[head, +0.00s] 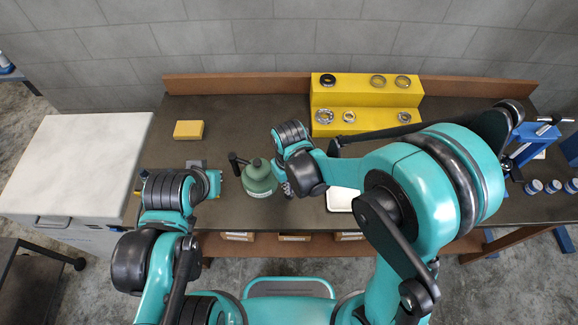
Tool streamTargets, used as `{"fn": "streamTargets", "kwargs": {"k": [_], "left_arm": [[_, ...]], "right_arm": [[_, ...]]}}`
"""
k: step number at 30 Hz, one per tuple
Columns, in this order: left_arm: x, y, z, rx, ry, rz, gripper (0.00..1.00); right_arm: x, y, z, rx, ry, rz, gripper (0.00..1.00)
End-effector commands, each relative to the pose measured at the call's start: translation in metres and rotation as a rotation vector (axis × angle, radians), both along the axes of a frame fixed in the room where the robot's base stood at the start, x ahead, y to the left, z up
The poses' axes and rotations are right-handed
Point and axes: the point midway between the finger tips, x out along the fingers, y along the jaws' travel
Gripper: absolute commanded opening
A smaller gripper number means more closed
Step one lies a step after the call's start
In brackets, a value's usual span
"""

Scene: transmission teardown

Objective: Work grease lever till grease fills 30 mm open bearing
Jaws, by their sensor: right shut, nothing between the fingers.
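A green, rounded grease pot (258,180) stands on the dark workbench left of centre. A dark lever-like part (236,161) sticks out at its upper left. My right gripper (287,189) is close to the pot's right side, small and partly hidden by my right wrist; it is shut with nothing in it. I cannot tell whether it touches the pot. My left gripper (214,184) is left of the pot, and its fingers are too unclear to read. Several ring-shaped bearings, including one at the lower left (324,117), sit on a yellow stepped stand (365,97). No grease shows.
A yellow block (188,130) lies at the bench's back left. A white tray (340,200) is partly hidden behind my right arm. A blue press (534,140) and several small blue-and-white containers (552,187) stand at the right. A white-topped cabinet (75,165) is left of the bench.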

Motion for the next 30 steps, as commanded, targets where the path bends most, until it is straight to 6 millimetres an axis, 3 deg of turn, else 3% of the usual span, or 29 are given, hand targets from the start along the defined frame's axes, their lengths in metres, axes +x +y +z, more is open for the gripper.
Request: {"fn": "streamTargets", "kwargs": {"k": [8,22,25,30], "left_arm": [[0.000,0.000,0.001,0.000,0.000,0.000,0.00],[0.000,0.000,0.057,0.000,0.000,0.000,0.00],[0.000,0.000,0.063,0.000,0.000,0.000,0.00],[0.000,0.000,0.060,0.000,0.000,0.000,0.00]], "right_arm": [[0.000,0.000,0.002,0.000,0.000,0.000,0.00],[-0.001,0.000,0.077,-0.001,0.001,0.000,0.00],[0.000,0.000,0.086,-0.001,0.001,0.000,0.00],[0.000,0.000,0.084,-0.001,0.001,0.000,0.00]]}}
